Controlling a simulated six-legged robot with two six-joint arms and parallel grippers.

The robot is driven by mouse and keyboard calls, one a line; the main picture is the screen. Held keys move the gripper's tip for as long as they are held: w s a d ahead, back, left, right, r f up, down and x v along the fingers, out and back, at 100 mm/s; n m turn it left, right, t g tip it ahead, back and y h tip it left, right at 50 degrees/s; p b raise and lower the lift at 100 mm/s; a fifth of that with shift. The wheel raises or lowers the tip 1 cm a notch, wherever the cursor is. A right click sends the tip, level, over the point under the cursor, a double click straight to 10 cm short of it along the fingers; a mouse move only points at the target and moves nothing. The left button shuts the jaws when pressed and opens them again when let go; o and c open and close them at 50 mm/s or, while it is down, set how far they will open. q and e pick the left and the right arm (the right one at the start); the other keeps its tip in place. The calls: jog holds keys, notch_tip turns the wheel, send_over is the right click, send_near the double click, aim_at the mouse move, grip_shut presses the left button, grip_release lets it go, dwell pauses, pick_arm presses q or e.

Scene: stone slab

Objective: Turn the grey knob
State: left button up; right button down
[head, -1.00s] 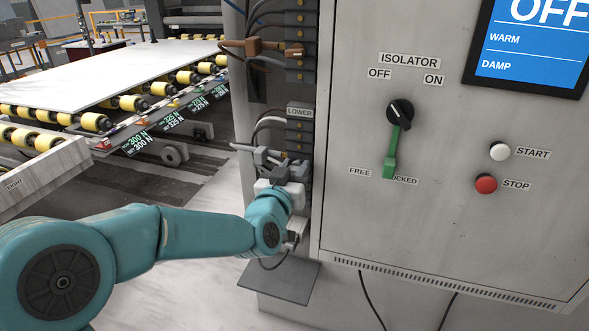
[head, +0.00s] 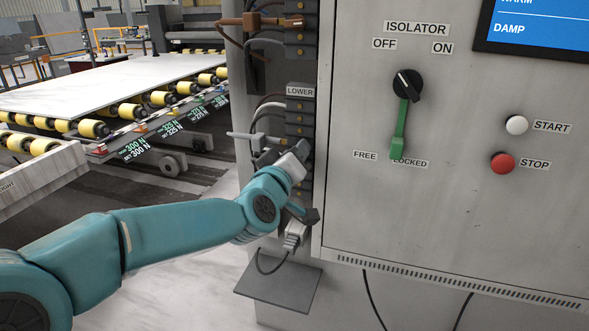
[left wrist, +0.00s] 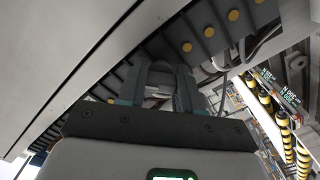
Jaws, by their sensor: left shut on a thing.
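A grey knob with a pale bar-like handle (head: 243,135) sticks out to the left of the dark block column under the LOWER label, in the head view. My left gripper (head: 268,157) is at this knob, its fingers closed, and mostly hides the knob's body. In the left wrist view the left gripper's two fingers (left wrist: 160,86) reach toward the row of dark blocks, with a small, dim thing between them. How the fingers sit on the knob is too dark to make out. My right gripper is in neither view.
A brown handle (head: 262,22) stands higher on the column. A grey plug (head: 294,237) with a cable hangs over a small shelf (head: 280,284). The panel to the right carries the isolator switch (head: 407,86) with a green lever (head: 400,130), a white button (head: 516,125) and a red button (head: 502,163).

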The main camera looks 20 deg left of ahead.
pick_arm(q)
jog(key=n+b, duration=0.3)
jog(key=n, duration=0.1)
jog(key=shift+a+n, duration=0.1)
jog(key=shift+n, duration=0.2)
jog(key=n+b, duration=0.3)
jog(key=n, duration=0.2)
jog(key=n+b, duration=0.3)
jog(key=n, duration=0.2)
jog(key=shift+f+n, duration=0.15)
jog(key=shift+n, duration=0.25)
jog(key=n+b, duration=0.2)
jog(key=n, duration=0.3)
jog(key=shift+n, duration=0.3)
jog(key=shift+f, duration=0.1)
jog(key=o, duration=0.8)
jog(key=shift+c, duration=0.2)
